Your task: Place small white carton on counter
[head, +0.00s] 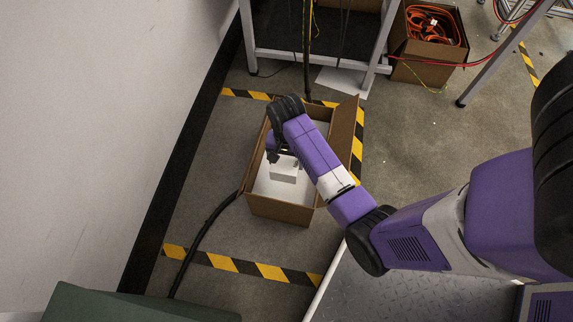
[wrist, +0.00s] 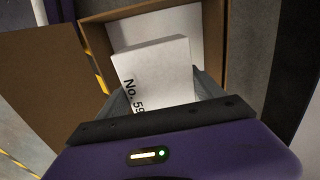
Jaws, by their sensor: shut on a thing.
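The small white carton (wrist: 157,75) shows in the wrist view, with "No. 59" printed on its face. It also shows in the head view (head: 284,174), below my gripper (head: 281,157). My gripper is shut on the carton; its fingers lie on either side of it in the wrist view. The carton is over or inside an open brown cardboard box (head: 277,210) with a white bottom. I cannot tell whether it touches the bottom. I cannot make out a counter with certainty.
The box's flap (head: 343,140) stands out on its right side. Another cardboard box (head: 424,73) with orange cable stands at the back right. A metal-framed table (head: 314,56) is behind. A black hose (head: 207,225) runs left of the box. A dark green surface (head: 125,305) lies at bottom left.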

